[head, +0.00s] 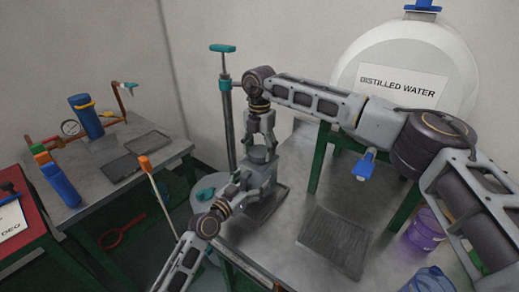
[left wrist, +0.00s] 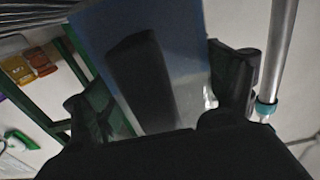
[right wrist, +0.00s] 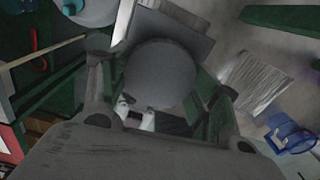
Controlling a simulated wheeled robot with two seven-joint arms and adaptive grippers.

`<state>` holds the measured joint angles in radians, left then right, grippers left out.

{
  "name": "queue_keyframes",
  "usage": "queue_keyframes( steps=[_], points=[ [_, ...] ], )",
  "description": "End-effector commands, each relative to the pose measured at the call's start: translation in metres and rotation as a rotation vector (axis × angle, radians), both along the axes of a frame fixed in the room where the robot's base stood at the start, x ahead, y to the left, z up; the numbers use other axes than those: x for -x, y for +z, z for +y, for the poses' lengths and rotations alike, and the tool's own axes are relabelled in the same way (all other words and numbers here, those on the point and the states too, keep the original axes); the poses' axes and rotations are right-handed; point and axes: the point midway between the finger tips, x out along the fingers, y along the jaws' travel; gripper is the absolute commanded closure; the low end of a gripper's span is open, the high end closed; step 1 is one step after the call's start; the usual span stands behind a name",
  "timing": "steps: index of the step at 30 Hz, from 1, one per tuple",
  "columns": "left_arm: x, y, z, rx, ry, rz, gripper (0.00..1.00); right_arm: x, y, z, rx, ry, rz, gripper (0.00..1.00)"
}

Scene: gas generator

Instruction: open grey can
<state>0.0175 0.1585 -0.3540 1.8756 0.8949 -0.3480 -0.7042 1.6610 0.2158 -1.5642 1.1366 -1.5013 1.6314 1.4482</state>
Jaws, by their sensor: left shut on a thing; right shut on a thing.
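The grey can (head: 258,156) stands over the grey metal table, with its body largely hidden by my grippers. My right gripper (head: 261,138) comes down from above and is shut on the can's top. In the right wrist view, the round dark grey top (right wrist: 160,72) sits between its fingers. My left gripper (head: 256,180) reaches in low from the left side and is shut on the can's body. In the left wrist view, a smooth bluish-grey surface (left wrist: 140,60) fills the space between its fingers. I cannot tell whether the lid is apart from the body.
A white distilled water tank (head: 410,60) stands behind on the right, with a blue tap (head: 366,163) over the table. A ridged drain plate (head: 335,240) lies in front. A tall pole with a teal handle (head: 223,48) stands behind left. A purple bucket (head: 425,230) is at right.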

Motion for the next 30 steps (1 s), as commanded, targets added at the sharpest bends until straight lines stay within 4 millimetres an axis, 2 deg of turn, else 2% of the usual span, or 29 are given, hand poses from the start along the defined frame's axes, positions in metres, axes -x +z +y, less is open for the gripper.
queue_keyframes(
  steps=[30],
  points=[
    [-0.0002,0.0002,0.0006,0.001,0.001,-0.001,0.82,-0.0006,0.0003,-0.0008,0.001,0.807,0.001,0.67]
  ],
)
